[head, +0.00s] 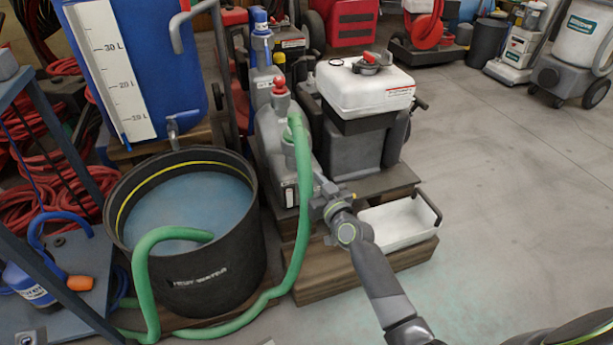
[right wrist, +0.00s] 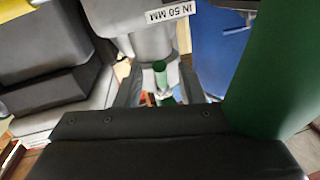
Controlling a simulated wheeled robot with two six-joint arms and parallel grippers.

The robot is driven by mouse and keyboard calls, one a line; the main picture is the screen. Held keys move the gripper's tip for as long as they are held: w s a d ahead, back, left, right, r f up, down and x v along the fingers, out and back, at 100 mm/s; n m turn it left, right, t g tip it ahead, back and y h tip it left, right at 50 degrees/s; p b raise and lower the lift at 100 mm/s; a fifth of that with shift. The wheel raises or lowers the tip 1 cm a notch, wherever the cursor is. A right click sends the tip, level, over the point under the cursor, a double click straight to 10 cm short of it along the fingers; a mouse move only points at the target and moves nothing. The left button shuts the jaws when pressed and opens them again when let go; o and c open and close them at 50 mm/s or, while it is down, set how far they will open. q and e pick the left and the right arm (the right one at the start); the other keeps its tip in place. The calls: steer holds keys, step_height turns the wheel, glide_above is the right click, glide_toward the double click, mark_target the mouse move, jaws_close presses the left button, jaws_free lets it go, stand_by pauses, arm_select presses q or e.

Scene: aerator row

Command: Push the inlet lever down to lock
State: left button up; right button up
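My right gripper (head: 322,192) comes in from the lower right in the head view and is close against the right side of the grey pump body (head: 272,145), by the green hose (head: 302,215). In the right wrist view its two fingers (right wrist: 162,88) stand apart, with a grey part and a small green piece between and beyond them. I cannot tell whether they touch it. A grey fitting labelled "IN 50 MM" (right wrist: 165,15) is just beyond. I cannot make out the inlet lever clearly; the gripper may hide it. My left gripper is not in view.
The green hose (right wrist: 265,70) passes close on the right in the wrist view. A black tub of water (head: 190,270) stands left of the pump. A white-topped tank (head: 365,90) is behind, and a white tray (head: 398,222) sits on the wooden base.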

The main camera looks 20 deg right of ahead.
steer(key=shift+w+a, duration=0.15)
steer(key=shift+w, duration=0.6)
steer(key=shift+w+a, duration=0.15)
steer(key=shift+w, duration=0.55)
jaws_close()
